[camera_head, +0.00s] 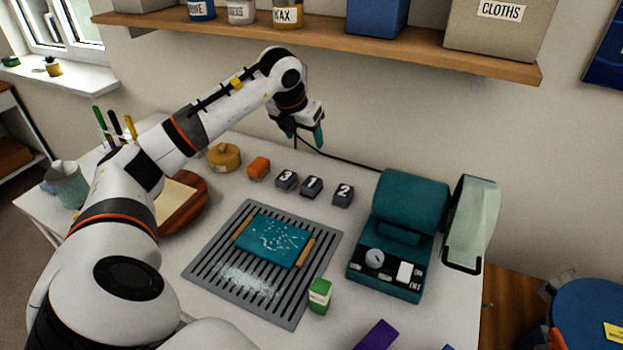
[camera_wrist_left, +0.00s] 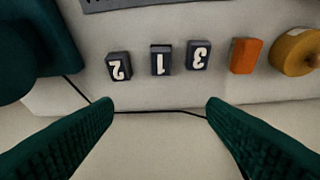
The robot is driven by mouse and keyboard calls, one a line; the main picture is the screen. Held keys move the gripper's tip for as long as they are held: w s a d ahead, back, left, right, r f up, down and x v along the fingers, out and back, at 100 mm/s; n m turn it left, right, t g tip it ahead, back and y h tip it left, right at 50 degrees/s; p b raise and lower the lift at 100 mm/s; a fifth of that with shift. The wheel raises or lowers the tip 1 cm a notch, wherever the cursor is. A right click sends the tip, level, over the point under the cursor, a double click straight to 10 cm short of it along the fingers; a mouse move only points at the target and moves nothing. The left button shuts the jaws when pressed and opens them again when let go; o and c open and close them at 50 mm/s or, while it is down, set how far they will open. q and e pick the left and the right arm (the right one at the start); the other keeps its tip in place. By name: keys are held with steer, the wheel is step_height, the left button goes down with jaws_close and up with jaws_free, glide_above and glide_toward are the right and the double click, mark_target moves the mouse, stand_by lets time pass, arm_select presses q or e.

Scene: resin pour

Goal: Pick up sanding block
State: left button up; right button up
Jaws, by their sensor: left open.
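Three dark grey blocks with white numbers stand in a row at the back of the white table: block 3 (camera_head: 287,180), block 1 (camera_head: 311,187) and block 2 (camera_head: 343,194). An orange block (camera_head: 258,168) lies left of them. No label shows which one is the sanding block. My left gripper (camera_head: 302,136) hangs above the back of the table, open and empty. In the left wrist view, block 2 (camera_wrist_left: 119,66), block 1 (camera_wrist_left: 161,60), block 3 (camera_wrist_left: 198,56) and the orange block (camera_wrist_left: 245,55) lie beyond the open fingertips, touching neither finger.
A slotted grey grate (camera_head: 195,265) carries a teal board (camera_head: 272,240) with wooden ends. A teal machine (camera_head: 405,215) stands right of the blocks, and a yellow round item (camera_head: 224,156) left. A black cable crosses the table's back. A wooden shelf (camera_head: 330,38) hangs above.

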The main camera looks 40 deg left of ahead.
arm_select(q)
steer(key=b, duration=0.5)
glide_toward(311, 183)
steer(key=x, duration=0.2)
steer(key=p+x, duration=0.1)
steer(key=x, duration=0.1)
steer(key=shift+w+f, duration=0.15)
steer(key=shift+w, duration=0.35)
steer(key=f, duration=0.1)
steer(key=f+p, duration=0.1)
steer(key=f, duration=0.2)
steer(key=shift+w+a+f, duration=0.15)
steer(key=shift+w+a, duration=0.05)
steer(key=shift+w, duration=0.05)
steer(key=shift+w+f, duration=0.2)
steer(key=shift+f, duration=0.25)
steer(key=c, duration=1.1)
step_height(311, 183, up, 10)
steer(key=shift+r+b, duration=0.1)
steer(key=shift+b, duration=0.45)
steer(key=o, duration=0.5)
steer(key=c, duration=0.4)
